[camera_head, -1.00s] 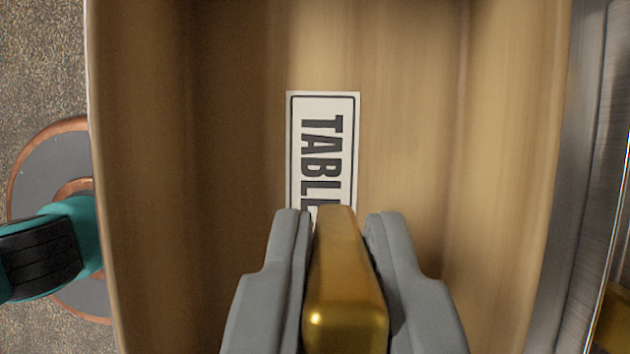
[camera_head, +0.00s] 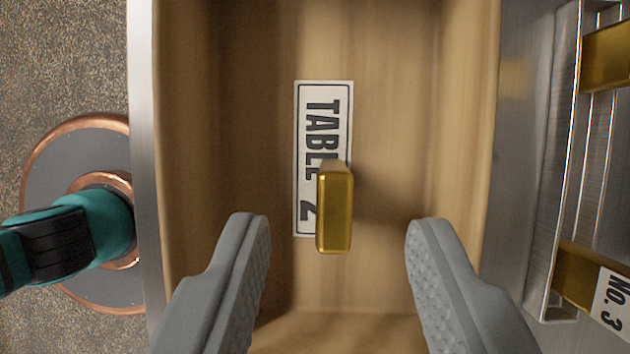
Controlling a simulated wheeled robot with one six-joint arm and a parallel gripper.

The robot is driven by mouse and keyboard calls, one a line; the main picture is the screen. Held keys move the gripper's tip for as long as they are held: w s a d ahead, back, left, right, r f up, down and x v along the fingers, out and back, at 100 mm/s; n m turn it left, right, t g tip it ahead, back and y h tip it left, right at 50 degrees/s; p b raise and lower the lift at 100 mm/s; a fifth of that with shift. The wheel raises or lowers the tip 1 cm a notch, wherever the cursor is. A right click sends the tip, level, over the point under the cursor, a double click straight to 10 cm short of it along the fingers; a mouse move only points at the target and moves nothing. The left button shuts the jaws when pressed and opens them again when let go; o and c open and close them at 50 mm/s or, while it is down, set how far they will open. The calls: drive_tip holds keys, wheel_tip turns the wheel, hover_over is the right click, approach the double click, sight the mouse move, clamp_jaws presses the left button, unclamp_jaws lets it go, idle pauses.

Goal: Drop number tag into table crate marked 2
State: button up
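The brass number tag (camera_head: 335,215) is a gold block in the lower middle of the view, inside the outline of the wooden crate (camera_head: 400,60). It covers part of the crate's white label (camera_head: 313,105), which reads "TABLE 2". My gripper (camera_head: 335,235) is open above the crate, its two grey fingers well apart on either side of the tag and not touching it. I cannot tell whether the tag is resting on the crate floor or still falling.
A metal rack (camera_head: 567,150) stands to the right, holding brass blocks, one (camera_head: 590,275) labelled "No. 3". Metal edges flank the crate. Speckled floor (camera_head: 70,60) lies at the left, with my teal and grey base parts over it.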

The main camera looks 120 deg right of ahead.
drive_tip(key=v, duration=1.3)
drive_tip(key=shift+s+a, duration=0.1)
drive_tip(key=shift+s, duration=0.05)
drive_tip(key=s+a+f+m+t+h, duration=0.2)
drive_tip(key=s+m+t, duration=0.5)
drive_tip(key=s, duration=0.5)
drive_tip(key=s+a+f+m+t+h, duration=0.2)
drive_tip(key=s+m+t, duration=0.5)
drive_tip(key=s, duration=0.6)
drive_tip(key=shift+a+t, duration=0.75)
drive_tip(key=shift+t, duration=0.25)
